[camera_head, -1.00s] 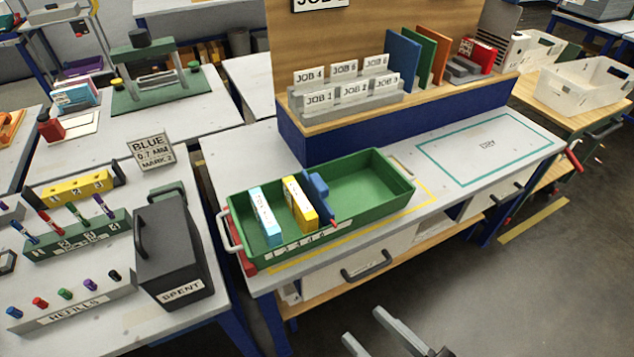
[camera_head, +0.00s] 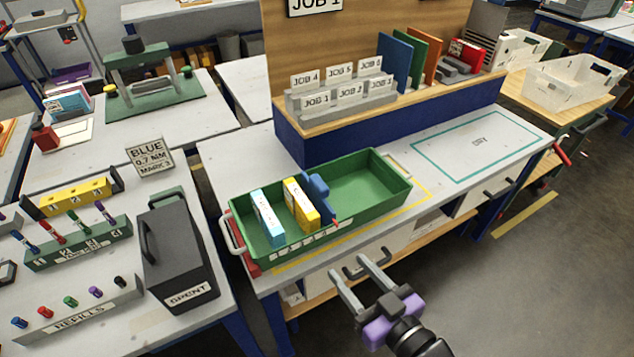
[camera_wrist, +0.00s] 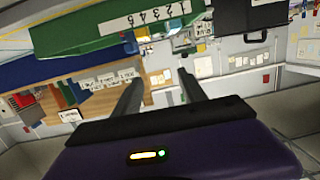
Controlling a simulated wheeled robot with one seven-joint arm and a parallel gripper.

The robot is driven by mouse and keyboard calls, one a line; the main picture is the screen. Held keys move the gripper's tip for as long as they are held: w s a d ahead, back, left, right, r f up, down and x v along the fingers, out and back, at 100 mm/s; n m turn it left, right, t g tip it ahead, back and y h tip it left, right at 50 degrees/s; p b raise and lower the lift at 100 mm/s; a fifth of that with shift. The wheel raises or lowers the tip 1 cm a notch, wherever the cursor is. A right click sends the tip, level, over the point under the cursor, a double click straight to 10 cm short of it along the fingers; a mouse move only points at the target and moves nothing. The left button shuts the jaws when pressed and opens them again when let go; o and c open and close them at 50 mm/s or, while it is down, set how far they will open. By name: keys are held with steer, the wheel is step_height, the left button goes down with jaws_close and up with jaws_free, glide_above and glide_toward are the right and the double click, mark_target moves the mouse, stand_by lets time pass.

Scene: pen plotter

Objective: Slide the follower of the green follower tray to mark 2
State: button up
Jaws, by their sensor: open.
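The green follower tray (camera_head: 366,184) sits on the grey bench in the head view, with a numbered strip along its front wall. Its blue follower (camera_head: 318,196) stands across the tray, just right of a yellow block (camera_head: 300,204); a light blue and white block (camera_head: 267,218) stands further left. A small red pointer shows at the follower's front edge; which mark it is at is too small to tell. My gripper (camera_head: 354,272) is open and empty, in front of the bench and below the tray. In the wrist view the tray's green wall (camera_wrist: 75,38) with its number strip shows above the fingers.
A blue shelf with job cards (camera_head: 340,90) and coloured boards stands behind the tray. The bench to the right, with a teal outlined area (camera_head: 480,143), is clear. A dark box marked SPENT (camera_head: 182,255) stands on the left table. Drawer handles (camera_head: 366,266) jut from the bench front.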

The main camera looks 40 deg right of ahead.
steer(key=m+g+h, duration=0.1)
steer(key=g, duration=0.1)
glide_toward(321, 184)
steer(key=w, duration=0.1)
steer(key=w+d+y+p, duration=0.1)
steer(key=shift+w+d+g, duration=0.2)
steer(key=shift+w+g, duration=0.05)
steer(key=shift+g, duration=0.05)
steer(key=shift+w+d+f+n, duration=0.2)
steer(key=shift+w+n, duration=0.1)
steer(key=shift+w, duration=0.15)
steer(key=shift+p+x, duration=0.45)
steer(key=shift+x, duration=3.25)
steer(key=shift+a+f, duration=0.1)
jaws_close()
